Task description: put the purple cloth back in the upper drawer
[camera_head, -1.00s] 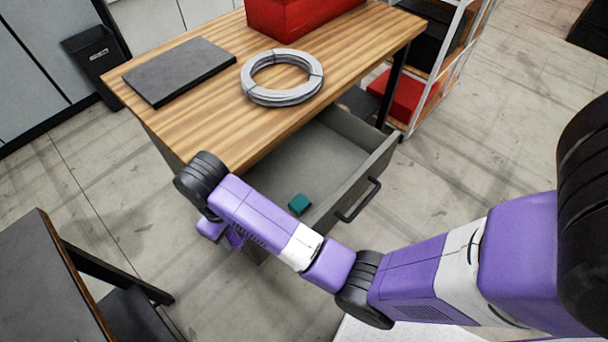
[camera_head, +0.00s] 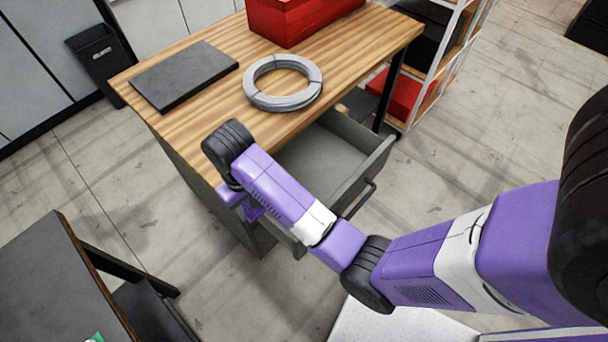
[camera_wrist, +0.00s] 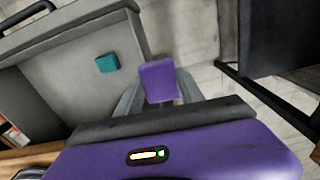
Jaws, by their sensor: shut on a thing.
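The purple cloth (camera_wrist: 158,78) looks like a small folded block in the wrist view. My gripper (camera_wrist: 160,90) is shut on it, with a grey finger on each side. The open grey drawer (camera_head: 352,150) sticks out from under the wooden bench top. In the wrist view the drawer (camera_wrist: 75,45) lies left of the cloth. The cloth appears just beside the drawer's side wall, over floor; its height is hard to judge.
A teal block (camera_wrist: 107,63) lies in the drawer. On the bench top (camera_head: 205,115) are a wire coil (camera_head: 283,82), a dark flat plate (camera_head: 185,75) and a red box (camera_head: 300,18). A dark table (camera_head: 50,285) stands at lower left, with a small green item (camera_head: 95,338).

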